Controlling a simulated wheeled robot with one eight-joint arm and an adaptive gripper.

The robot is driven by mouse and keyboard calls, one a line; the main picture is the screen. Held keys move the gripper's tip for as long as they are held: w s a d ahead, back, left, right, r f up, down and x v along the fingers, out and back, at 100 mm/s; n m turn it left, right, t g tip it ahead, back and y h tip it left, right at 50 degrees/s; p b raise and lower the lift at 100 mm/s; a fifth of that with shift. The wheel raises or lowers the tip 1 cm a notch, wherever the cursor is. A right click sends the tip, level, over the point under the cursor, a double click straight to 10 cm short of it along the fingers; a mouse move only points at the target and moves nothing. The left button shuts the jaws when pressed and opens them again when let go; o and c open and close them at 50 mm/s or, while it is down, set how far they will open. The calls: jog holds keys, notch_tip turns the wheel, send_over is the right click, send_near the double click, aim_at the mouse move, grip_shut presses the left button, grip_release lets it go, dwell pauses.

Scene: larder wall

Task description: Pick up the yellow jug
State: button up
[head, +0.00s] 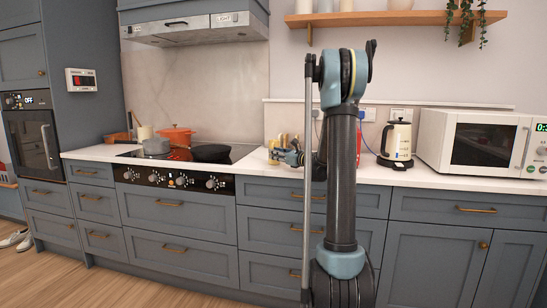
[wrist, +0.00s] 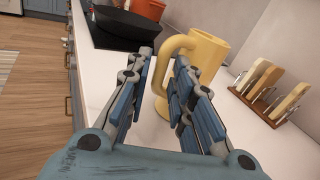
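The yellow jug (wrist: 207,50) stands upright on the white counter in the wrist view, with its handle (wrist: 163,75) facing me. My gripper (wrist: 164,58) is open, with its two blue-grey fingers apart on either side of the handle. The right finger hides part of the jug's body. I cannot tell whether a finger touches the handle. In the head view my gripper (head: 290,152) is low over the counter, right of the hob; the jug there is small and mostly hidden.
A dark pan (wrist: 127,27) and an orange pot (wrist: 150,8) are on the hob behind. A kettle (head: 396,140) and a white microwave (head: 480,142) stand farther right. A wooden shelf (head: 395,18) hangs above.

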jog(key=shift+w, duration=0.1)
grip_shut()
jog(key=shift+r, duration=0.15)
